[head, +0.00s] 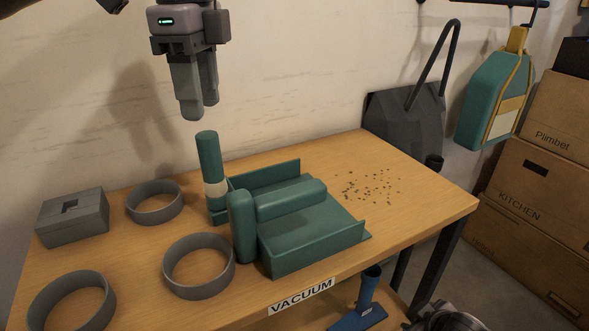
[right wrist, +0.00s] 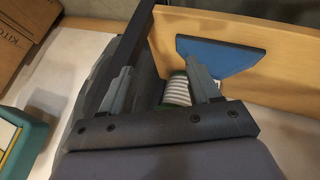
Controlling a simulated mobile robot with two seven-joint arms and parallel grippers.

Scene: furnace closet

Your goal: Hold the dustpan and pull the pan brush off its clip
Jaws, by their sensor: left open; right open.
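The teal dustpan (head: 315,240) lies on the wooden table. A teal upright post with a cream band (head: 208,160), apparently its handle, stands at its left back corner. The pan brush (head: 290,200) appears to be the rounded teal block lying in the pan; its clip cannot be made out. My left gripper (head: 199,115) points down, open and empty, just above the top of the post and apart from it. My right gripper (right wrist: 160,75) is open in the right wrist view, with nothing held between its fingers, away from the dustpan.
Grey rings (head: 198,266) and a grey block (head: 72,218) lie on the table's left. Debris specks (head: 370,186) lie right of the pan. A blue floor tool (head: 366,305) sits below the front edge; it also shows in the right wrist view (right wrist: 220,60). Cardboard boxes (head: 545,180) stand right.

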